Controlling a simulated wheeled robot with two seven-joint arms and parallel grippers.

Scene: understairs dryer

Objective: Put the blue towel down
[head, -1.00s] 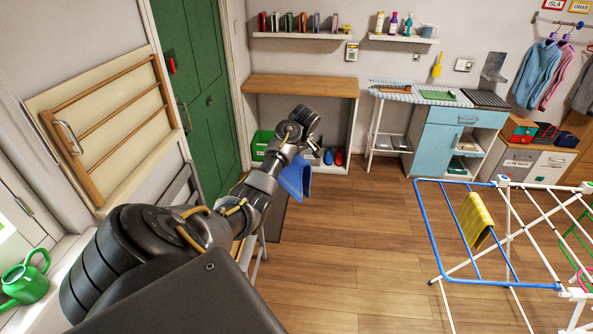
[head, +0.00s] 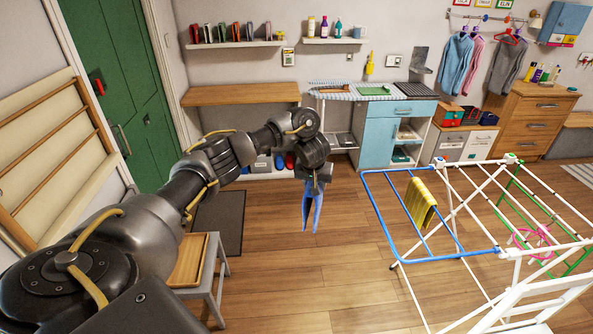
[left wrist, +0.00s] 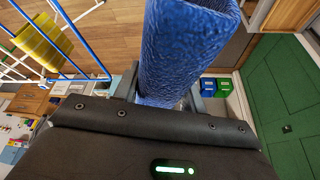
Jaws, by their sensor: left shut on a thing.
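The blue towel (head: 312,210) hangs folded from my left gripper (head: 316,180) in the head view, above the open wooden floor. My left gripper is shut on it. In the left wrist view the blue towel (left wrist: 187,50) fills the upper middle, its textured cloth between the fingers, which it partly hides. The drying rack (head: 425,259) stands to the right of the towel, with a blue-railed near end. A yellow towel (head: 421,203) hangs over one of its rails. My right gripper is not in view.
A small stool with a wooden tray top (head: 190,262) stands below my left arm, beside a dark mat (head: 218,222). A wooden-topped shelf (head: 240,95) and a blue cabinet (head: 380,130) line the back wall. Floor between stool and rack is clear.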

